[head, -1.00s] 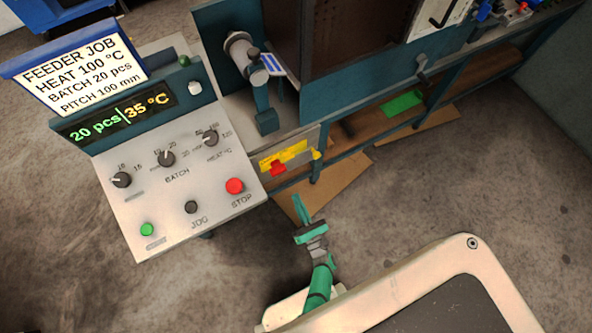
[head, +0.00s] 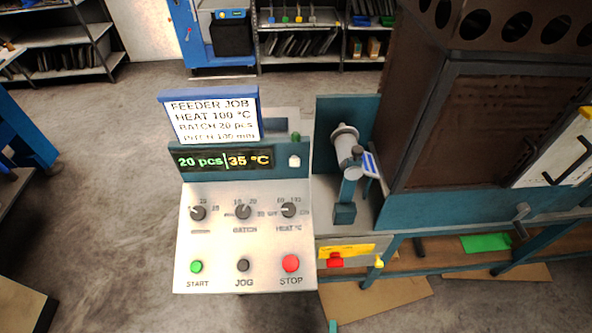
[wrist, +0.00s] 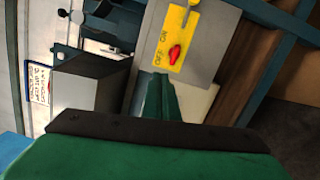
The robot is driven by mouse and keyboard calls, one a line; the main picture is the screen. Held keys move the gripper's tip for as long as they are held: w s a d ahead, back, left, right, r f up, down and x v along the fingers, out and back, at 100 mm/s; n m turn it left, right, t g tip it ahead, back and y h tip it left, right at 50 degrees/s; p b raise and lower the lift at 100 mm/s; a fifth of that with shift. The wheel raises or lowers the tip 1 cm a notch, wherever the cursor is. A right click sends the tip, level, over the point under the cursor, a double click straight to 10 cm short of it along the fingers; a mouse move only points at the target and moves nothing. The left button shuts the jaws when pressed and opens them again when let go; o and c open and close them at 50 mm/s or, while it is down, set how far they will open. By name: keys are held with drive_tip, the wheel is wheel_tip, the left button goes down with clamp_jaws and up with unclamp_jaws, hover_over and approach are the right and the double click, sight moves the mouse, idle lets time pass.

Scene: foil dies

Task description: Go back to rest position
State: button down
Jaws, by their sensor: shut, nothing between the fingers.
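My gripper (wrist: 160,95) shows in the wrist view as green fingers closed together, with nothing between them. Their tips lie below the yellow switch plate (wrist: 172,40) in the picture and look apart from it, though the depth is hard to judge. In the head view only a small green tip (head: 333,326) shows at the bottom edge; the rest of my arm is out of frame. The feeder console (head: 245,235) stands in the middle left, with knobs, a green start button, a black jog button and a red stop button. Its display reads 20 pcs and 35 °C.
The switch plate with its red handle (head: 335,260) is right of the console. A brown-doored machine (head: 470,130) on a teal bench fills the right. Cardboard sheets (head: 375,302) lie on the floor beneath. Shelves (head: 310,45) stand at the back. The floor left of the console is open.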

drive_tip(key=s+a+r+m+g, duration=0.1)
drive_tip(key=s+a+r+m, duration=0.2)
drive_tip(key=r+m, duration=0.3)
drive_tip(key=s+a+r+m+g+y, duration=0.1)
drive_tip(key=s+a+r+m, duration=0.2)
drive_tip(key=r+m, duration=0.3)
drive_tip(key=s+a+r+m+g, duration=0.1)
drive_tip(key=a+r+m, duration=0.4)
drive_tip(key=r, duration=0.7)
drive_tip(key=shift+s+a+r+m+y, duration=0.15)
drive_tip(key=shift+s+r+m+y, duration=0.15)
drive_tip(key=shift+s+m, duration=0.6)
